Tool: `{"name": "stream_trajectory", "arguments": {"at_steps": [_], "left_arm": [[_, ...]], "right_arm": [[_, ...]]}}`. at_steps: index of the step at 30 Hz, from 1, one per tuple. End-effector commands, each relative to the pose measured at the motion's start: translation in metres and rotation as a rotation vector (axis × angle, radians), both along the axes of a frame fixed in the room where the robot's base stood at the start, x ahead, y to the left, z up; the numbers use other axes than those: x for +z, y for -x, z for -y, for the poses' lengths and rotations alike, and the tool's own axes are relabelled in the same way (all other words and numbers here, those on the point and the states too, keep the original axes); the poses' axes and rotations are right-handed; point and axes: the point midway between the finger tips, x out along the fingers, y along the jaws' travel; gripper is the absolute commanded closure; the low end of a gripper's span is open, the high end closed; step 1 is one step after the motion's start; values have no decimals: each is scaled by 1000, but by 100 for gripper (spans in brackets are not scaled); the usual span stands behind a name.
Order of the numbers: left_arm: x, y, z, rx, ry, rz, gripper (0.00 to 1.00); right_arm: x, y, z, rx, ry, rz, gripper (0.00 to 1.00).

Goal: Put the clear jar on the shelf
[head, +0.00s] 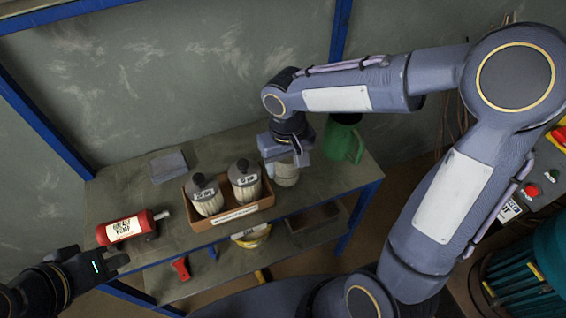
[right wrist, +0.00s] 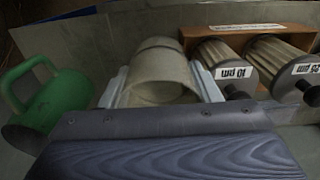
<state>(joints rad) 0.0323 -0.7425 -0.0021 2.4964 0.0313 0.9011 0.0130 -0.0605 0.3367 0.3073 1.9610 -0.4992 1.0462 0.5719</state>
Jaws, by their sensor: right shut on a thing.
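The clear jar (head: 286,176) is a pale, see-through cylinder at the right part of the bench top, just right of the filter box. My right gripper (head: 287,157) reaches down over it and is shut on it, hiding its upper part. In the right wrist view the jar (right wrist: 160,82) sits between the two pale fingers. I cannot tell whether its base touches the bench. The shelf (head: 318,236) is the lower board under the bench top. My left gripper (head: 122,258) is dark and low at the left; its jaw opening is unclear.
A cardboard box (head: 235,216) with two filters stands left of the jar. A green jug (head: 343,140) stands behind right. A red grease pump (head: 130,228) and a grey block (head: 168,165) lie at left. A yellow-and-white roll (head: 250,237) and a dark tray (head: 312,218) are below.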

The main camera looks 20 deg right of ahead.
Motion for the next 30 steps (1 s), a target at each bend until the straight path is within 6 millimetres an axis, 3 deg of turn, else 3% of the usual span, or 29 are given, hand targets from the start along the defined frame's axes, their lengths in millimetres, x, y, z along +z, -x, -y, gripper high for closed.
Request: {"name": "stream_trajectory", "arguments": {"at_steps": [3, 10, 17, 24, 30], "left_arm": [[2, 0, 0, 0, 0, 0, 100], [3, 0, 0, 0, 0, 0, 100], [3, 0, 0, 0, 0, 0, 100], [1, 0, 0, 0, 0, 0, 100], [1, 0, 0, 0, 0, 0, 100]], "right_arm": [[-19, -25, 10, -2, 0, -6, 66], [-52, -51, 19, -2, 0, -2, 66], [-64, -61, 22, 0, 0, 0, 66], [-97, -63, 23, 1, 0, -1, 66], [-98, -64, 23, 1, 0, 2, 66]]}}
